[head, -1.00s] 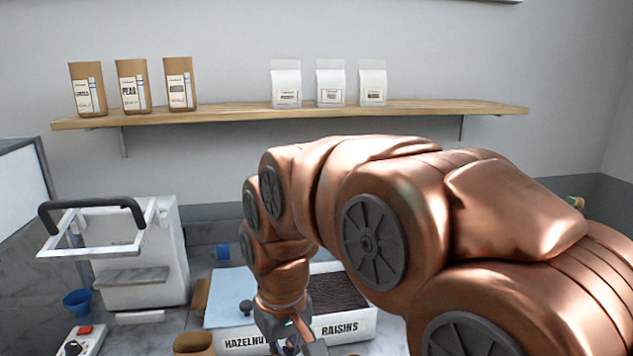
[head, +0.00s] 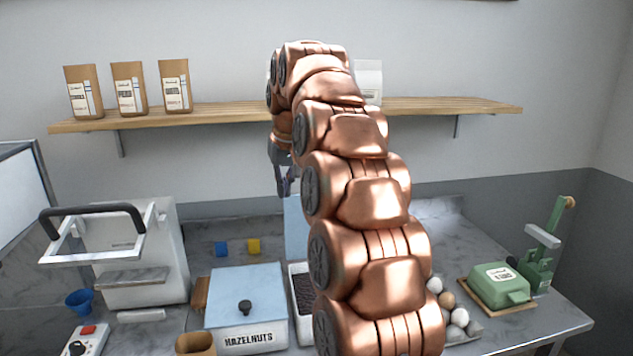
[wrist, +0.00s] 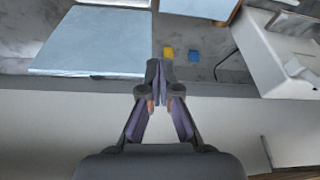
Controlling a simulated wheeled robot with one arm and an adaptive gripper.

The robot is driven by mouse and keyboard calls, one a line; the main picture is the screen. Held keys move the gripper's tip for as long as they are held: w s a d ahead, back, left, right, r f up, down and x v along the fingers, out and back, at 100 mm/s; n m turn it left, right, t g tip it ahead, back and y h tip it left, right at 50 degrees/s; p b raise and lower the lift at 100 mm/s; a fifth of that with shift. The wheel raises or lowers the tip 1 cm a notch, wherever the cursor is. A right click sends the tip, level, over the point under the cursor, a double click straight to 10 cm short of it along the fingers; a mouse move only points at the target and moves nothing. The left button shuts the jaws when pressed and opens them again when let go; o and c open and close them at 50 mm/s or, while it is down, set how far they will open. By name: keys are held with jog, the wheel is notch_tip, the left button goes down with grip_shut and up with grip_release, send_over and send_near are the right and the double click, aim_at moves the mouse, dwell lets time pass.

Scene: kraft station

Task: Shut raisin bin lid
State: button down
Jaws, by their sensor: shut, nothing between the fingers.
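The raisin bin (head: 301,326) is open, its dark contents showing left of my arm. My arm hides most of the bin and its label. Its light-blue lid (head: 296,230) stands raised at the back of the bin. The lid also shows as a large pale-blue panel in the wrist view (wrist: 95,42). My gripper (head: 285,190) is up above the lid's top edge in the head view. In the wrist view my gripper (wrist: 164,72) is shut and empty, just right of the lid panel. I see no clear contact with it.
The hazelnuts bin (head: 250,340) with its lid down stands left of the raisin bin. A blue cube (head: 221,249) and a yellow cube (head: 253,246) lie behind. A shelf (head: 215,114) with bags runs along the wall. Eggs (head: 446,300) and a green box (head: 499,285) stand right.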

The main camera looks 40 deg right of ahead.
jog(key=w+d+r+m+t+h+p, duration=0.1)
jog(key=w+d+r, duration=0.15)
jog(key=d, duration=0.35)
jog(key=w+d+r+m+h+p, duration=0.1)
jog(key=w+d+r, duration=0.15)
jog(key=d, duration=0.35)
notch_tip(320, 180, down, 10)
jog(key=p, duration=0.3)
jog(key=shift+w+d+r, duration=0.15)
jog(key=shift+w+d, duration=0.2)
jog(key=shift+w, duration=0.05)
dwell(0.6)
jog(key=shift+t, duration=0.3)
jog(key=shift+s, duration=0.15)
